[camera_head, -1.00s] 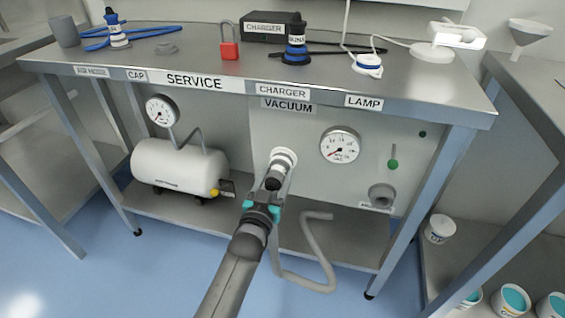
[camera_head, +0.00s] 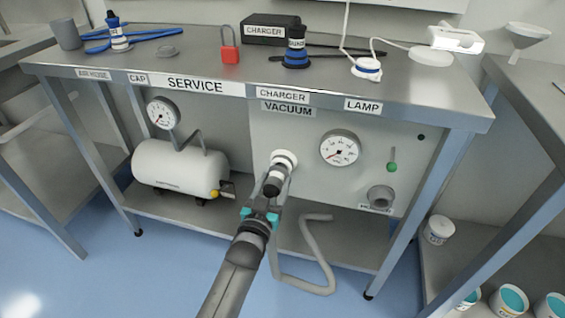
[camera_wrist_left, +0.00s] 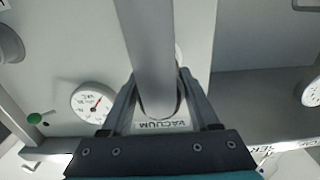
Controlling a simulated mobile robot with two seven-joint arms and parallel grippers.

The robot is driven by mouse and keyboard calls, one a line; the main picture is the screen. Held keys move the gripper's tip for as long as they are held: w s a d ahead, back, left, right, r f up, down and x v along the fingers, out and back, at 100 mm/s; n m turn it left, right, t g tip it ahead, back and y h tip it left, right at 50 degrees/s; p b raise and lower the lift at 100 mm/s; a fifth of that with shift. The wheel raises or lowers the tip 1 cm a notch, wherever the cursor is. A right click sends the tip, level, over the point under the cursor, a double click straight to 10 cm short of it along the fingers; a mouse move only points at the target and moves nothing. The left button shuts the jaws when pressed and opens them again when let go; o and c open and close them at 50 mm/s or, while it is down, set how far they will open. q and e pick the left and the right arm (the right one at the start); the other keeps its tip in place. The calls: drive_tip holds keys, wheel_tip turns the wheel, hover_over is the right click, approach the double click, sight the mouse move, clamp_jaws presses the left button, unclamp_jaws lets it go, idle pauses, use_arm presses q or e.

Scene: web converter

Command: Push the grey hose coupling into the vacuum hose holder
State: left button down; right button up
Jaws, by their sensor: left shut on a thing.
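My left gripper (camera_head: 262,208) is shut on the grey hose coupling (camera_head: 275,181), in front of the panel under the VACUUM label. The coupling lines up with the white round vacuum port (camera_head: 286,157); I cannot tell whether its far end is inside the port or just in front of it. In the left wrist view the grey hose (camera_wrist_left: 150,50) runs between the two fingers (camera_wrist_left: 157,95). A grey ring-shaped holder (camera_head: 380,196) sits lower right on the panel with a small label below it. It looks empty. My right gripper is not in view.
The hose (camera_head: 318,250) loops over the lower shelf. A white tank (camera_head: 180,168) stands left. The panel in front of the holder is clear.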

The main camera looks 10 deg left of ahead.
use_arm(q)
drive_tip(key=shift+s+a+r+p, duration=0.1)
drive_tip(key=shift+s+p, duration=1.7)
drive_tip(key=shift+s, duration=1.15)
drive_tip(key=shift+s+p, duration=0.35)
drive_tip(key=shift+s, duration=0.4)
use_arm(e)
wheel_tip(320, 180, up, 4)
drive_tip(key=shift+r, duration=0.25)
